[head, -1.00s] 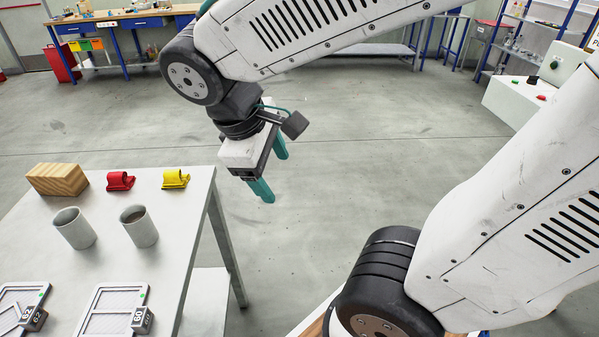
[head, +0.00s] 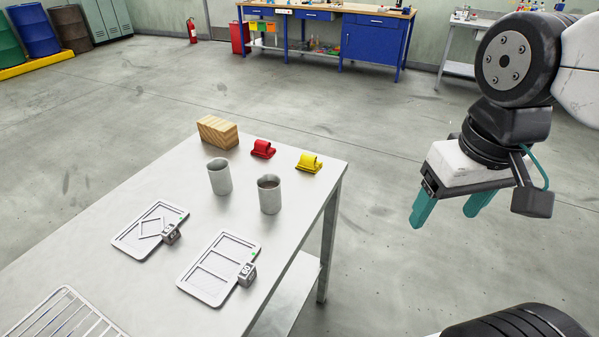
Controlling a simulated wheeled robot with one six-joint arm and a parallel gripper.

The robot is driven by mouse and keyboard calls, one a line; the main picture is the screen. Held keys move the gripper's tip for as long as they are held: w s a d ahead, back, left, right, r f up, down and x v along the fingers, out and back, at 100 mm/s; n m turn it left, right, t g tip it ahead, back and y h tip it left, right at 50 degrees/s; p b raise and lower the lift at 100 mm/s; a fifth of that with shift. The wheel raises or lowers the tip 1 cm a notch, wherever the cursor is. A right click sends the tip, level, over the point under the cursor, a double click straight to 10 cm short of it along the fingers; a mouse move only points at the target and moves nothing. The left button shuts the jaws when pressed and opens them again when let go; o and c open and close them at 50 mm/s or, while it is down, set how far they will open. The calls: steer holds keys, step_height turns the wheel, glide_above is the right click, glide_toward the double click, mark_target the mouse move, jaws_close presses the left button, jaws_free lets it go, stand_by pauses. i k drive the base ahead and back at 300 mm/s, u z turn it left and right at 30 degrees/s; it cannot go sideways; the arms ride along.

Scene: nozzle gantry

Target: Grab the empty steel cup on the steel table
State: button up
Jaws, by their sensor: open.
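Two steel cups stand upright on the steel table (head: 120,285). The left cup (head: 220,180) shows a plain grey inside and looks empty. The right cup (head: 269,198) has something dark brown inside. My gripper (head: 447,211) is open and empty, with its teal fingers pointing down. It hangs over the floor to the right of the table, well apart from both cups.
Behind the cups are a wooden block (head: 218,132), a red holder (head: 263,149) and a yellow holder (head: 309,163). In front lie two trays (head: 150,230) (head: 205,290) with small numbered blocks, and a wire rack (head: 65,315). Floor around the table is clear.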

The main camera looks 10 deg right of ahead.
mark_target(218, 168)
steer(key=z, duration=1.2)
steer(key=i, duration=1.45)
steer(key=u, duration=3.45)
